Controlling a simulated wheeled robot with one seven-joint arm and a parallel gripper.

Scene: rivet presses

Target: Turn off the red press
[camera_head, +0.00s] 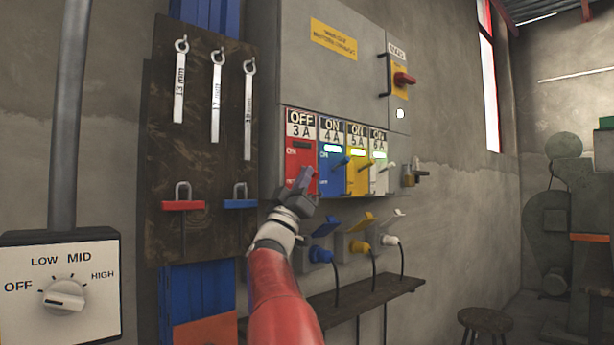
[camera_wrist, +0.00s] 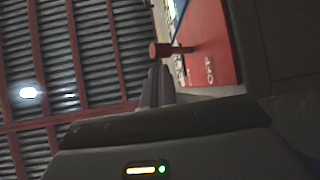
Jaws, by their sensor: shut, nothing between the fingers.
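The red switch panel (camera_head: 298,157) is first from the left in a row on the grey cabinet. The sign above it reads OFF, 3 A, and its small window is dark. The panel also shows in the wrist view (camera_wrist: 212,45), with its red lever (camera_wrist: 160,50) sticking out. In the head view, my gripper hides the lever. My gripper (camera_head: 306,174) is shut and empty in front of the panel's lower part. In the wrist view, its fingertips (camera_wrist: 159,70) are just below the lever's knob; I cannot tell if they touch. No red press is identifiable.
Blue (camera_head: 331,170), yellow (camera_head: 357,172) and white (camera_head: 379,176) switches to the right have lit windows and ON signs. Plugs and cables hang below, above a shelf (camera_head: 365,300). A tag board (camera_head: 200,240) with padlocks stands left. A dial box (camera_head: 60,285) is at lower left.

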